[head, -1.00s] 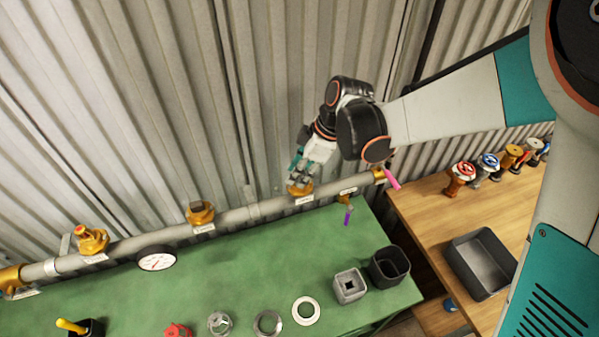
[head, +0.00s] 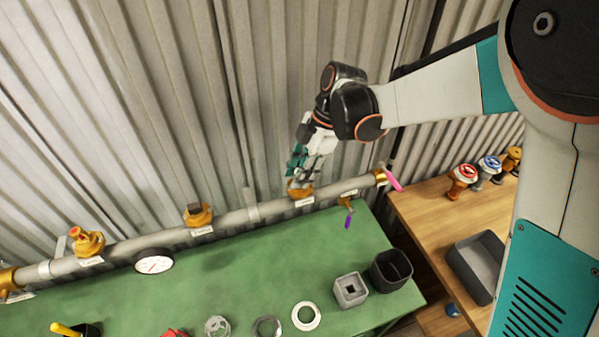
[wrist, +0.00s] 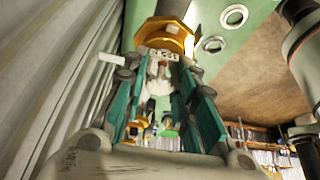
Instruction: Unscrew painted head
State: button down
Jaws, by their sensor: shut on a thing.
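My gripper (wrist: 162,62) points at a brass outlet (wrist: 167,36) on the grey pipe. Its two teal fingers are shut on a small whitish head (wrist: 160,71), which I take to be the painted head, just at the brass fitting. Its thread and exact seating are hidden by the fingers. In the head view my gripper (head: 301,178) is at the right-hand brass outlet (head: 300,192), above a white label, and the head itself is hidden there.
A gauge (head: 154,264) and two brass outlets, left (head: 88,243) and middle (head: 199,214), sit along the pipe. A purple lever (head: 348,219) and pink lever (head: 393,181) are close right. Rings and cups lie on the green bench (head: 240,275). A grey tray (head: 478,265) is on the wooden table.

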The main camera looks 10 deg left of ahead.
jog(key=n+h+b, duration=0.1)
jog(key=n, duration=0.2)
jog(key=shift+f+g, duration=0.1)
jog(key=shift+g, duration=0.3)
jog(key=n, duration=0.2)
jog(key=shift+n+g+h, duration=0.3)
jog(key=shift+h, duration=0.1)
jog(key=c, duration=1.3)
grip_release()
jog(key=m+t+y+b, duration=0.1)
jog(key=m, duration=0.3)
jog(key=shift+m, duration=0.3)
jog(key=m+t+y+b, duration=0.1)
jog(key=m, duration=0.3)
jog(key=m+t, duration=0.1)
jog(key=m, duration=0.2)
jog(key=shift+m+t+y, duration=0.3)
jog(key=shift+t, duration=0.1)
jog(key=m+t+b, duration=0.1)
jog(key=m+t, duration=0.1)
jog(key=m, duration=0.3)
jog(key=shift+s, duration=0.15)
